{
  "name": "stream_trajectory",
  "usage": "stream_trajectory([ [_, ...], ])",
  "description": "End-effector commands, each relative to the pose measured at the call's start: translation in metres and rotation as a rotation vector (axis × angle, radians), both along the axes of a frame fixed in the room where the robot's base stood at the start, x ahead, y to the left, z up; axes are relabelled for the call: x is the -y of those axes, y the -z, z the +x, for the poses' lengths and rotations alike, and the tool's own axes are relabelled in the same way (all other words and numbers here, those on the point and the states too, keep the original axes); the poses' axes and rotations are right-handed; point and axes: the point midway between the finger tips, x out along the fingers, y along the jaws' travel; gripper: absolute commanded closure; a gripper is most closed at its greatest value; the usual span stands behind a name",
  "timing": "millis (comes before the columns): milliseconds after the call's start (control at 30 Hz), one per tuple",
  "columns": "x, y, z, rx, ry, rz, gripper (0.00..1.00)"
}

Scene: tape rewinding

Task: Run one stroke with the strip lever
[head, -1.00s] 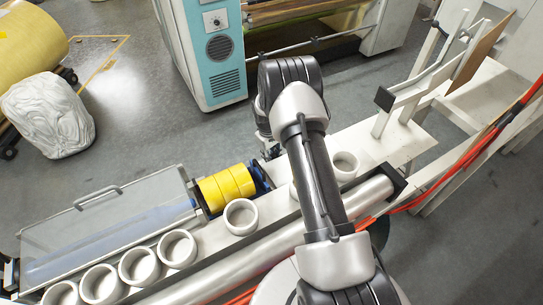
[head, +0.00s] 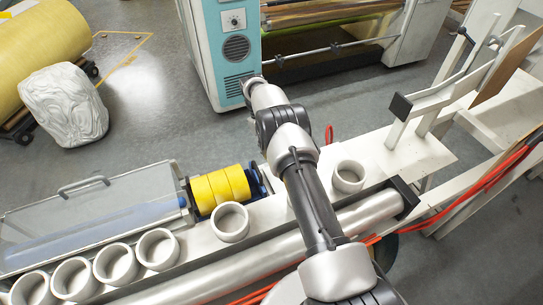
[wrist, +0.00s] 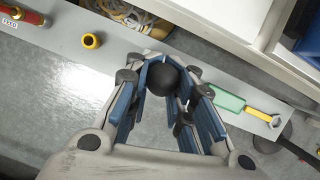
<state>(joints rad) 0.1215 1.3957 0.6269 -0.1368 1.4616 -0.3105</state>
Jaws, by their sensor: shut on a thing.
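In the wrist view, a round black knob (wrist: 162,79), which looks like the strip lever's end, sits between the blue-padded fingers of my gripper (wrist: 172,77). My gripper is shut on it. The lever's shaft below the knob is hidden by the fingers. In the head view my arm reaches away past the bench, and its gripper end cannot be made out. Yellow tape rolls (head: 222,187) sit side by side on the shaft on the bench, left of my arm.
White rings (head: 230,221) stand along the bench beside a long metal roller (head: 245,262). A clear cover (head: 95,215) lies at left. A teal and white machine (head: 228,50) stands beyond. The wrist view shows a green-and-yellow handle (wrist: 262,116) and a red-and-yellow part labelled FEED (wrist: 20,14).

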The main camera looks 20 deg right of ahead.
Motion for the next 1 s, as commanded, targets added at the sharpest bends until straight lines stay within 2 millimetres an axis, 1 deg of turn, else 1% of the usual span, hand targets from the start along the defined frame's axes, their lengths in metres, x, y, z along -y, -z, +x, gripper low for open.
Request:
stream_trajectory([
  [33,0.0004,-0.0011,0.0023,0.002,0.000,-0.002,1.00],
  [367,0.0000,-0.0038,0.0018,-0.004,0.000,-0.001,1.00],
  [400,0.0000,-0.0040,0.0019,-0.004,0.000,-0.001,0.82],
  [667,-0.0002,-0.0030,0.0012,-0.006,0.000,0.000,0.65],
  [700,-0.0002,-0.0027,0.0010,-0.006,0.000,0.000,0.63],
  [1000,-0.0004,-0.0037,0.0008,-0.007,0.000,0.001,0.63],
])
